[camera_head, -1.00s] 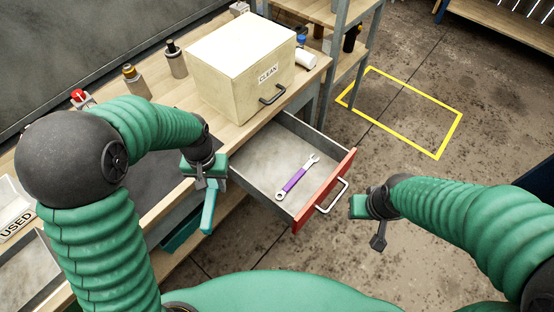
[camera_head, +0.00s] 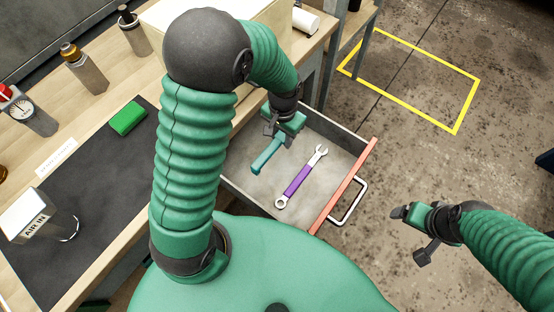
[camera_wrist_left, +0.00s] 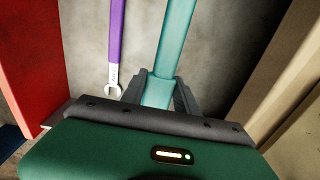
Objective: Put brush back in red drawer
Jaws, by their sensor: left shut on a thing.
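My left gripper (camera_head: 279,127) is shut on the teal brush (camera_head: 265,158) and holds it over the open red drawer (camera_head: 344,187). In the left wrist view the teal handle (camera_wrist_left: 176,38) runs between the two dark fingers, with the grey drawer floor behind it. Its bristles are not clear in either view, and I cannot tell whether it touches the floor. A purple-handled wrench (camera_head: 297,181) lies in the drawer beside the brush; it also shows in the left wrist view (camera_wrist_left: 116,40).
The wooden workbench (camera_head: 105,85) holds a green block (camera_head: 128,117), a dark mat (camera_head: 92,180), a gauge fitting (camera_head: 28,112) and an AIR IN part (camera_head: 38,215). A pale box (camera_head: 165,12) stands behind my left arm. The floor right of the drawer is clear.

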